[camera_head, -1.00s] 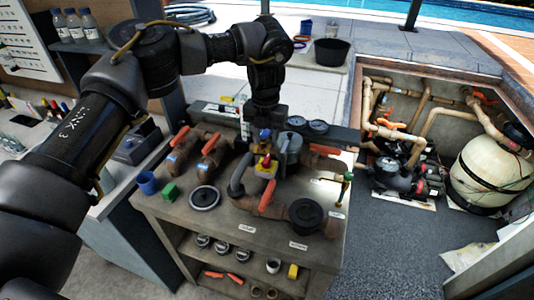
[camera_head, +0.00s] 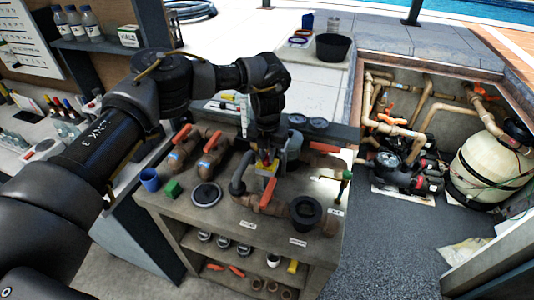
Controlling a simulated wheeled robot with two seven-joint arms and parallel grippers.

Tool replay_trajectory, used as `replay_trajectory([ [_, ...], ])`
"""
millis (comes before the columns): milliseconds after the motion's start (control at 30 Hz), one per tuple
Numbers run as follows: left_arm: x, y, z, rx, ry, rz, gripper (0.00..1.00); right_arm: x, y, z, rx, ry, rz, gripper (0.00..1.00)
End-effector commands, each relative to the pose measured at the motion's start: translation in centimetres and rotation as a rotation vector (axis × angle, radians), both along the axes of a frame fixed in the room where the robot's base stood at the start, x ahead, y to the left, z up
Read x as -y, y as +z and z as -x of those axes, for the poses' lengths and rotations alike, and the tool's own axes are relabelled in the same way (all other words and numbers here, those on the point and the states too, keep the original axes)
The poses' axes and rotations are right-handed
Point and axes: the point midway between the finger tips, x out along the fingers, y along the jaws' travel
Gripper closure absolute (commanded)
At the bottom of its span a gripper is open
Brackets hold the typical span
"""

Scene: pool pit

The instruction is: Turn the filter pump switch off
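A small yellow box with a red part (camera_head: 266,168) is among the pipes on the workbench. It may be the filter pump switch, but it is too small and too covered to tell its position. My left gripper (camera_head: 266,152) points down right over it, at its top or just above. The dark fingers blend together, so I cannot see whether they are open or touching. The gripper hides the area behind the box. My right gripper is not in view.
Brown pipes with orange handles (camera_head: 211,141) lie left of the gripper. The pump pit is at right.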

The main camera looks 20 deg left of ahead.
Motion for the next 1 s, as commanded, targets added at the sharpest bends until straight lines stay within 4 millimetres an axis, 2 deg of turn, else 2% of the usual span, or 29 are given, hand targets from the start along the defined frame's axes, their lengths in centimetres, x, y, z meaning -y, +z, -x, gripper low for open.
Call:
replay_trajectory([
  [33, 0.03, 0.02, 0.0, 0.0, 0.0, 0.001, 0.94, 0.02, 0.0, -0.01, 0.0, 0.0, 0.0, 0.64],
  [100, 0.03, 0.03, 0.0, 0.0, 0.0, 0.001, 1.0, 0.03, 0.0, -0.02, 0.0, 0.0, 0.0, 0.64],
  [467, 0.05, -0.03, -0.02, 0.0, 0.046, 0.002, 1.0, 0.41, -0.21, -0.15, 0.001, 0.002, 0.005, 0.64],
  [767, 0.03, -0.05, -0.01, -0.001, 0.247, 0.002, 1.0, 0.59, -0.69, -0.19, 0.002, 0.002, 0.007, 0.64],
  [1000, 0.02, 0.16, -0.02, -0.001, 0.474, 0.002, 1.0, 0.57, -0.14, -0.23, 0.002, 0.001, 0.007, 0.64],
])
